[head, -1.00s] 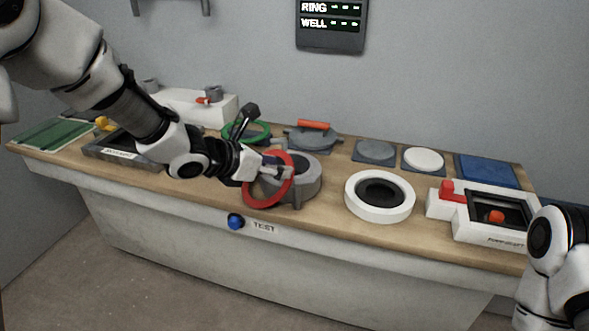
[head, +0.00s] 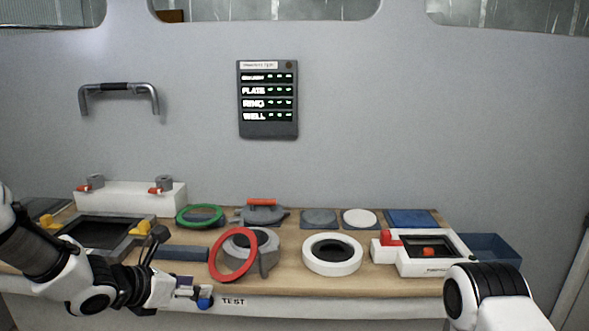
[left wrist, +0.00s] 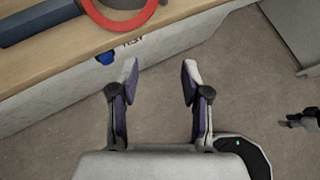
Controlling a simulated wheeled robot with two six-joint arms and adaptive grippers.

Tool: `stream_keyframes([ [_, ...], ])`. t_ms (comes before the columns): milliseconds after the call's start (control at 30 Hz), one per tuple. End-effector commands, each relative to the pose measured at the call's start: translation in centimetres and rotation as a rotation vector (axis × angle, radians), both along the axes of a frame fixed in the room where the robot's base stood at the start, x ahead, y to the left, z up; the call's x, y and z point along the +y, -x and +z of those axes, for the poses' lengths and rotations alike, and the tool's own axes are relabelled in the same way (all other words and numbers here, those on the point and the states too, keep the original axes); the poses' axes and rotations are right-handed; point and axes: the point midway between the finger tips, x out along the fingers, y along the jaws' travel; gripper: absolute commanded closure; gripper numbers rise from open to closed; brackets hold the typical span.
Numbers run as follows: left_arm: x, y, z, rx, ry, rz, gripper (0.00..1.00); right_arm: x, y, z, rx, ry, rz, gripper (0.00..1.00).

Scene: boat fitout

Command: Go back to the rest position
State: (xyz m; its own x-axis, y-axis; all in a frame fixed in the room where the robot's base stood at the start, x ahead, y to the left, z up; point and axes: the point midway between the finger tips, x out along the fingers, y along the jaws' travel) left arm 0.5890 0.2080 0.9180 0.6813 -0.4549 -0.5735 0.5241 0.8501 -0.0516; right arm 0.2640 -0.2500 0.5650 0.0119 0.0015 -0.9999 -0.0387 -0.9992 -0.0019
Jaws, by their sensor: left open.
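My left gripper (head: 195,294) is open and empty in front of the bench's front edge, by the blue TEST button. In the left wrist view its two fingers (left wrist: 158,80) stand wide apart over bare floor. A red ring (head: 233,255) leans tilted against a grey round housing (head: 262,251) on the bench, apart from the gripper. The ring's lower edge also shows in the left wrist view (left wrist: 120,27). My right arm shows at the lower right of the head view, but its gripper is not in view.
On the bench (head: 290,281) are a white ring (head: 332,254), a white framed box (head: 420,252), a green ring (head: 200,215), a dark framed tray (head: 100,233) and flat plates. The blue button (head: 205,302) sits on the bench front. A status panel (head: 268,99) hangs on the wall.

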Motion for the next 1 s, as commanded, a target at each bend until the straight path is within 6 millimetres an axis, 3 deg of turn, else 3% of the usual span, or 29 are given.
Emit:
stream_keyframes([
  [167, -0.4, 1.5, -4.7, 0.122, -0.012, -0.009, 0.53, 0.0, 0.0, 1.5, 0.001, 0.0, -0.001, 0.6],
  [333, -0.8, 4.6, -10.3, 0.283, -0.01, 0.011, 0.53, 0.0, 0.1, 3.1, 0.001, 0.0, -0.001, 0.6],
  [467, -1.1, 8.7, -15.3, 0.47, 0.032, 0.102, 0.53, 0.0, 0.1, 4.6, 0.001, 0.0, 0.0, 0.6],
  [533, -1.1, 12.2, -18.3, 0.628, 0.097, 0.238, 0.53, 0.0, 0.1, 5.7, 0.001, 0.0, 0.0, 0.6],
  [633, -0.9, 19.3, -22.6, 0.933, 0.243, 0.631, 0.53, 0.0, 0.1, 7.7, 0.001, 0.0, 0.0, 0.6],
  [700, -0.3, 24.2, -24.8, 1.113, 0.366, 1.026, 0.53, 0.0, 0.1, 8.6, 0.001, 0.0, 0.0, 0.6],
  [800, 0.8, 29.3, -26.3, 1.223, 0.54, 1.592, 0.53, 0.0, 0.1, 9.3, 0.001, 0.0, 0.0, 0.6],
  [900, 2.1, 32.2, -26.8, 1.174, 0.752, 2.135, 0.53, 0.0, 0.1, 9.4, 0.001, 0.0, 0.0, 0.6],
  [1000, 3.5, 32.9, -26.7, 0.988, 1.05, 2.609, 0.53, 0.0, 0.2, 9.2, 0.001, 0.0, 0.0, 0.6],
])
